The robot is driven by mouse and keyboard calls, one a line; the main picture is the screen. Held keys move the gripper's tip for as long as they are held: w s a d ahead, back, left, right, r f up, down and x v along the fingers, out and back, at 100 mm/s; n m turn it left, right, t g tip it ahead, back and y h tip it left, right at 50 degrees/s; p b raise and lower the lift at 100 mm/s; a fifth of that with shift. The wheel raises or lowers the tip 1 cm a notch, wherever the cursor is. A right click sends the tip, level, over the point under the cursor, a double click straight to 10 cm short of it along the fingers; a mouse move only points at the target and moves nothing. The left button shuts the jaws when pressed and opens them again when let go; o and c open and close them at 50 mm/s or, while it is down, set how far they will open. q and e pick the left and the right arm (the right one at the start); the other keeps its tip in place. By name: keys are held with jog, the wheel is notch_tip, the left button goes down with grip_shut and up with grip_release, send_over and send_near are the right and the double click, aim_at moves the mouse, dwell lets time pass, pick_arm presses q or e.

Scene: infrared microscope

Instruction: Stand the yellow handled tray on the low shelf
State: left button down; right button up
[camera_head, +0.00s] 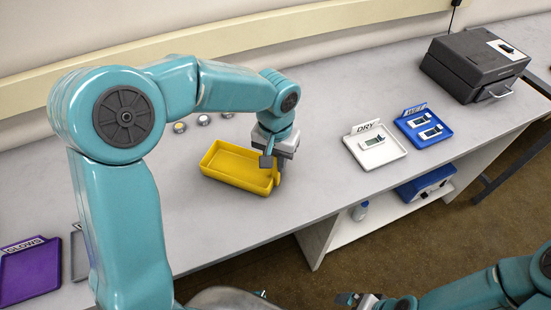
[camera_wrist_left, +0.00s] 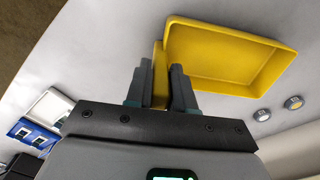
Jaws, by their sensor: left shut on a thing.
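The yellow handled tray (camera_head: 232,180) is on or just above the grey bench top; I cannot tell whether it touches. It is empty. In the left wrist view the tray (camera_wrist_left: 225,55) lies beyond my fingers, with its handle between them. My left gripper (camera_head: 272,172) is shut on that handle at the tray's right end; its fingers also show in the left wrist view (camera_wrist_left: 160,85). The low white shelf (camera_head: 352,233) is under the bench at right. My right gripper (camera_head: 350,299) is at the bottom edge, partly cut off, its jaws unclear.
On the low shelf are a blue box (camera_head: 425,185) and a small bottle (camera_head: 360,211). Small round items (camera_head: 180,127) lie behind the yellow tray.

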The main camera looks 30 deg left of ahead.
pick_arm(q)
jog(key=shift+s, duration=0.1)
jog(key=shift+f, duration=0.1)
jog(key=c, duration=1)
grip_release()
